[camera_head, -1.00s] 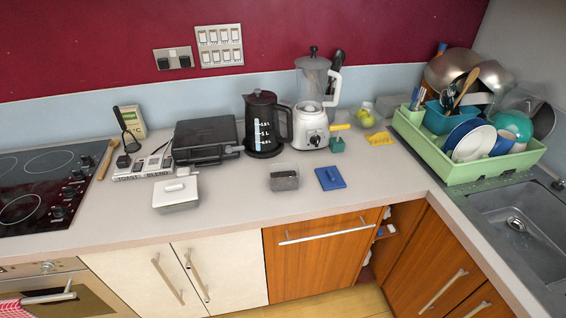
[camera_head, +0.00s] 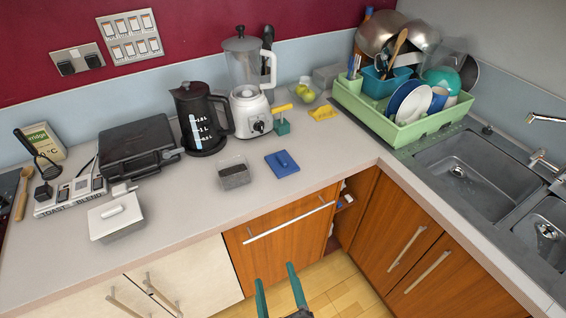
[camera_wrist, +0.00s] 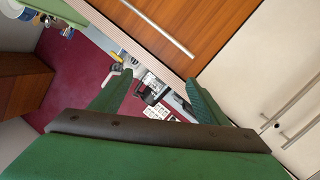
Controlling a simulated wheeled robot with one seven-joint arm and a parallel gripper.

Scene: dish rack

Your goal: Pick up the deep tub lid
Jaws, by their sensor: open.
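A blue lid (camera_head: 282,163) with a raised handle lies flat on the counter, to the right of an open clear tub (camera_head: 234,175) with dark contents. A white lid (camera_head: 115,215) with a handle sits on a shallow tub at the left. I cannot tell for sure which lid is the deep tub's; the blue one lies loose next to the clear tub. My gripper (camera_head: 275,275) is open and empty, with green fingers, in front of the cabinet doors and apart from both lids. It also shows in the wrist view (camera_wrist: 158,84), tilted, with no lid between its fingers.
Behind the lids stand a black kettle (camera_head: 203,122), a blender (camera_head: 250,90) and a black grill (camera_head: 139,148). A green dish rack (camera_head: 405,130) stands at the right, near the sink (camera_head: 468,172). The counter's front edge (camera_head: 300,195) lies between my gripper and the lids.

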